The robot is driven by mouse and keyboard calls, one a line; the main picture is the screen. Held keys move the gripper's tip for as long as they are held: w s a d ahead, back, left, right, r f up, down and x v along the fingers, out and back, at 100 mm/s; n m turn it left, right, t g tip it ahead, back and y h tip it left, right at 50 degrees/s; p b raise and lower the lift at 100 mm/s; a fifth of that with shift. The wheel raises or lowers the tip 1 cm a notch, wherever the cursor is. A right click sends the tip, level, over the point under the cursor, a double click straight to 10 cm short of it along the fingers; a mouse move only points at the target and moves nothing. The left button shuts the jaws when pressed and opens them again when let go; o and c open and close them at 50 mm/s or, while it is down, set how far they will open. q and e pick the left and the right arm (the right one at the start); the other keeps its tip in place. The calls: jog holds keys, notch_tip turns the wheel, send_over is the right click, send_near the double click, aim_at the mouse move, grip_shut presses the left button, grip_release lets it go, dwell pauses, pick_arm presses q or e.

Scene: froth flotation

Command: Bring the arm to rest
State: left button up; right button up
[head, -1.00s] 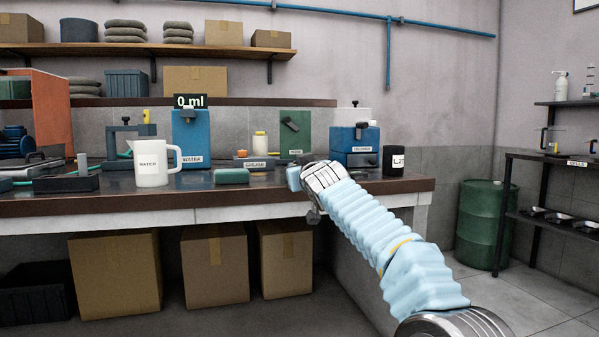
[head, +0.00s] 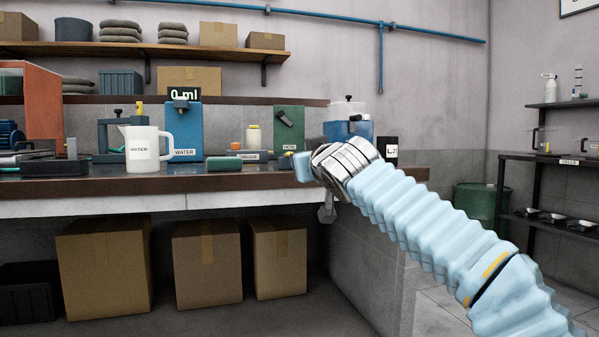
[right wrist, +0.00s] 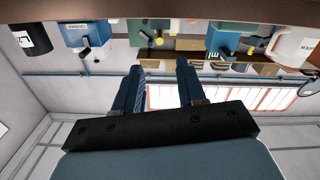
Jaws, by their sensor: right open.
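My right arm comes in from the lower right of the head view in a pale blue ribbed sleeve. Its hand (head: 303,167) is at the bench's front edge, right of the middle, and its fingers are mostly hidden there. In the right wrist view my right gripper (right wrist: 160,80) shows two dark blue fingers standing apart with nothing between them. It is open and empty. My left gripper is not in view.
The workbench (head: 110,188) holds a white WATER jug (head: 142,149), a blue WATER dispenser (head: 185,135) reading 0 ml, a green block (head: 223,163) and a black labelled cup (head: 387,151). Cardboard boxes (head: 207,266) stand below. A green drum (head: 475,202) and shelves (head: 560,158) are at right.

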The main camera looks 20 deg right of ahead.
jog(key=shift+s+a, duration=0.1)
jog(key=shift+s, duration=0.8)
